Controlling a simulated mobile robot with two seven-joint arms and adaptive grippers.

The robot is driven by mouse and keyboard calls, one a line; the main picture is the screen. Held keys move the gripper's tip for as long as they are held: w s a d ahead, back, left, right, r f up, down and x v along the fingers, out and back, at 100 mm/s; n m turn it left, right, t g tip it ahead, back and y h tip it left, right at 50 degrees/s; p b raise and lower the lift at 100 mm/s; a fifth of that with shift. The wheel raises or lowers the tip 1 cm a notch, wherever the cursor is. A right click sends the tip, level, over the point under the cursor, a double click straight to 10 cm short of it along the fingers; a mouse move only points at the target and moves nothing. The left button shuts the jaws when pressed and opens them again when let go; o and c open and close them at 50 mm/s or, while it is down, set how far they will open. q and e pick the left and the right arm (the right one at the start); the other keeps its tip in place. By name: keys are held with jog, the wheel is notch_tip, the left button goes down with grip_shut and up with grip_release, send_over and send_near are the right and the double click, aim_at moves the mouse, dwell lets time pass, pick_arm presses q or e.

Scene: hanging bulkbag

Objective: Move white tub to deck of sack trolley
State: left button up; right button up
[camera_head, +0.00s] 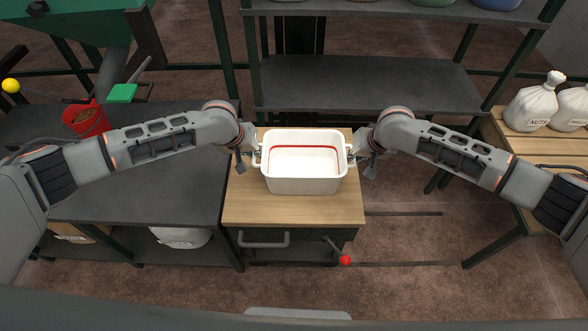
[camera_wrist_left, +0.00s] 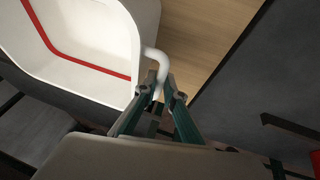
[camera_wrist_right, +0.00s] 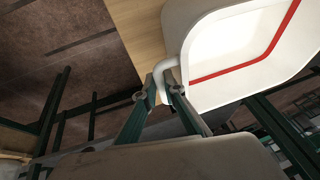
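The white tub (camera_head: 302,186), with a red line around its inside, is upright at the wooden top (camera_head: 290,212) in the middle of the head view. I cannot tell whether it rests there or is slightly raised. My left gripper (camera_head: 254,158) is at the tub's left handle; in the left wrist view its fingers (camera_wrist_left: 161,90) close around the white loop (camera_wrist_left: 151,54). My right gripper (camera_head: 355,157) is at the right handle; in the right wrist view its fingers (camera_wrist_right: 161,84) close around that loop (camera_wrist_right: 164,66). The tub looks empty.
A wooden deck (camera_head: 505,135) with white sacks labelled NUTS (camera_head: 530,108) stands at the right. A dark bench (camera_head: 150,195) with a red bucket (camera_head: 87,118) is at the left. Dark shelves (camera_head: 365,85) stand behind. A lever with a red knob (camera_head: 345,260) sticks out in front.

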pick_arm(q)
jog(key=shift+o, duration=1.1)
jog(key=shift+a, duration=0.1)
pick_arm(e)
jog(key=shift+o, duration=1.1)
jog(key=shift+d, duration=0.1)
pick_arm(q)
jog(key=shift+d, duration=0.2)
pick_arm(e)
jog(key=shift+a+r, duration=0.1)
jog(key=shift+a, duration=0.1)
